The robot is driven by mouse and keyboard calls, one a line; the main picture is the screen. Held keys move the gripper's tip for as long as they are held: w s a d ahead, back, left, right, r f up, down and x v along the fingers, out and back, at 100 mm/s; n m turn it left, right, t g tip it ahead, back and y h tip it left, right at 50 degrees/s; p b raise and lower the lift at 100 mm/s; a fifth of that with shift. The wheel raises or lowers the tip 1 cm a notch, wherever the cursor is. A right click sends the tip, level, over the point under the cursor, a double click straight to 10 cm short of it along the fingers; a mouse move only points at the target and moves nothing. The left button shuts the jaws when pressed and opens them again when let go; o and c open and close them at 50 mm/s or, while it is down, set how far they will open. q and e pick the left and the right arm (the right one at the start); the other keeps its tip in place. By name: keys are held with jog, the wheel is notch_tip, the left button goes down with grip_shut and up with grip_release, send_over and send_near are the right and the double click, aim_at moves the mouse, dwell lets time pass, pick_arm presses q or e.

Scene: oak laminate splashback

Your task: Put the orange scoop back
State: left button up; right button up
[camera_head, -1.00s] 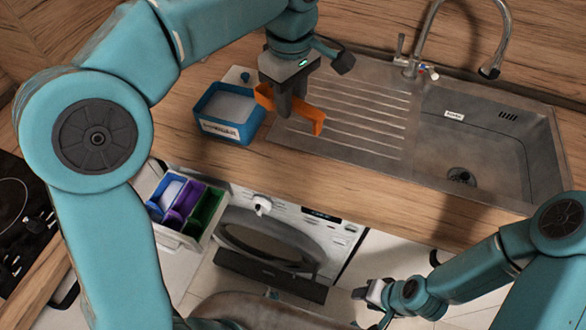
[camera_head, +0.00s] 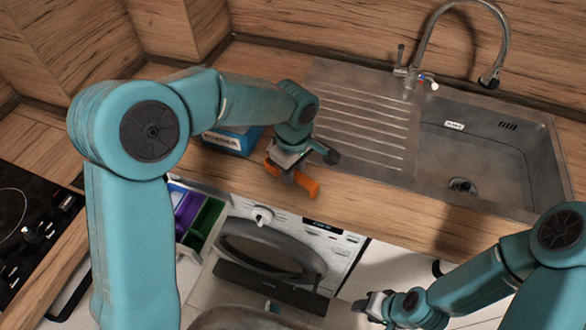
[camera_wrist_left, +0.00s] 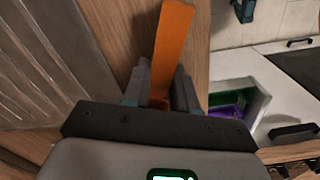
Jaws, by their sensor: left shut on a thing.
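The orange scoop (camera_head: 307,185) is held by my left gripper (camera_head: 287,174) over the front part of the worktop, left of the sink. In the left wrist view the scoop (camera_wrist_left: 171,45) stands between the two fingers of the left gripper (camera_wrist_left: 160,90), which are shut on it. A blue box (camera_head: 236,139) with a white label stands on the worktop to the left, partly hidden behind my left arm. My right gripper (camera_head: 372,306) is low at the bottom right, away from the scoop; its finger gap is too small to judge.
A washing machine (camera_head: 268,250) sits below the worktop, with its detergent drawer (camera_head: 201,221) open and purple and green compartments showing. The metal sink (camera_head: 474,165) with its ridged drainer (camera_head: 356,125) fills the right. A black hob (camera_head: 30,220) is at far left.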

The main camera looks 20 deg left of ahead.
pick_arm(q)
jog(key=shift+f, duration=0.1)
jog(key=shift+f, duration=0.15)
jog(key=o, duration=0.9)
jog(key=shift+r, duration=0.2)
notch_tip(320, 180, up, 12)
jog(key=shift+r, duration=0.1)
jog(key=shift+s, duration=0.15)
